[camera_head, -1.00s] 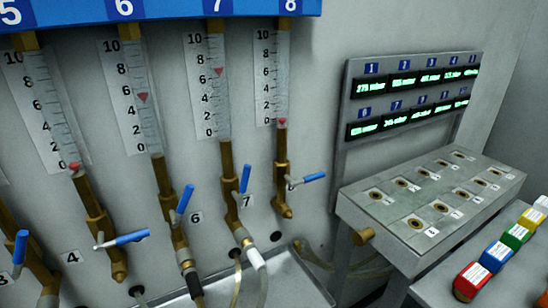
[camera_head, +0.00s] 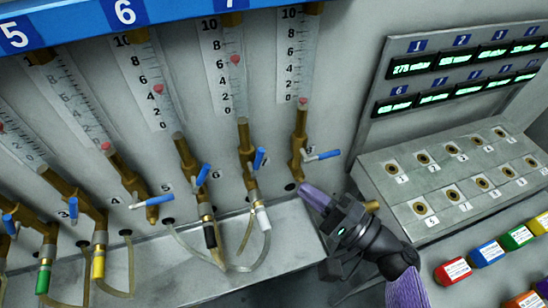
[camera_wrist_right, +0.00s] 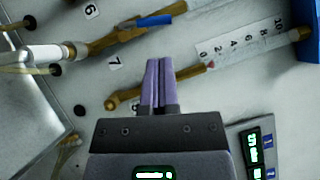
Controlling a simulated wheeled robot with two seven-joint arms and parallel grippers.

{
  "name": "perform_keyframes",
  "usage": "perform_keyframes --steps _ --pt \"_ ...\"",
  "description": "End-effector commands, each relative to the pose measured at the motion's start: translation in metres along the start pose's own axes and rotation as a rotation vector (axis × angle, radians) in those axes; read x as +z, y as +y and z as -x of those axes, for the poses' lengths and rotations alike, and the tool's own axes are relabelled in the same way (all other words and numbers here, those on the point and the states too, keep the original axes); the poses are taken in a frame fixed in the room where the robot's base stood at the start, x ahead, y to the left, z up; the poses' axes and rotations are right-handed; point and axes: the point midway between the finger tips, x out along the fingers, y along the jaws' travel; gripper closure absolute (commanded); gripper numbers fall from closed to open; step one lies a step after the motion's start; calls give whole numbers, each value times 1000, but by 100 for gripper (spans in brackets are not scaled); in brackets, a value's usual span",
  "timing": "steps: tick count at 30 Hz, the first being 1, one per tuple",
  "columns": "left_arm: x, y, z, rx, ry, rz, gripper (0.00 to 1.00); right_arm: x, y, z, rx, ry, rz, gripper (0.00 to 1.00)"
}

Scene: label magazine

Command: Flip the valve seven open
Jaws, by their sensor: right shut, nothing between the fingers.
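Valve seven (camera_head: 259,158) sits on the brass fitting below tube 7, its blue handle lying roughly along the pipe. The red float (camera_head: 235,59) in that tube stands partway up the scale. In the right wrist view, the blue handle (camera_wrist_right: 155,20) shows beyond the fingertips, above the "7" label (camera_wrist_right: 115,63). My right gripper (camera_head: 308,193) is shut and empty, its purple fingers just below valve eight (camera_head: 322,156), right of valve seven. In the wrist view, its fingers (camera_wrist_right: 159,62) cover part of valve eight's brass body. My left gripper is not in view.
A hose with a white collar (camera_head: 262,217) hangs from valve seven's fitting above the metal tray (camera_head: 285,245). Valve six (camera_head: 203,173) is close on the left. A display panel (camera_head: 462,70) and a socketed shelf (camera_head: 455,190) stand at the right, with coloured blocks in front.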

Motion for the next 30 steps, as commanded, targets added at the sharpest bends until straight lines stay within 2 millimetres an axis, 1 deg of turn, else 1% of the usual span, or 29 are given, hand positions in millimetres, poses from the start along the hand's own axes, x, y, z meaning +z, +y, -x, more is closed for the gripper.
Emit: perform_keyframes --steps 1,6,9,12,16,25,26,30 --pt "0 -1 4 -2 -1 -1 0 1 -3 -11 -2 -2 0 100" --pt "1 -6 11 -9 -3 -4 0 1 -2 -47 -1 -1 0 100" --pt "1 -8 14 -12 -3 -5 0 1 -2 -63 0 -1 1 100" --pt "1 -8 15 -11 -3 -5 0 0 -1 -73 1 0 1 100" --pt "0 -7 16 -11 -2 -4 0 0 0 -79 3 0 1 100" --pt "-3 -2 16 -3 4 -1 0 1 0 -79 7 0 8 100" --pt "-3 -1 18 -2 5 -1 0 2 -1 -80 18 -1 24 100" --pt "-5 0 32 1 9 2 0 11 -6 -86 122 -2 181 100"
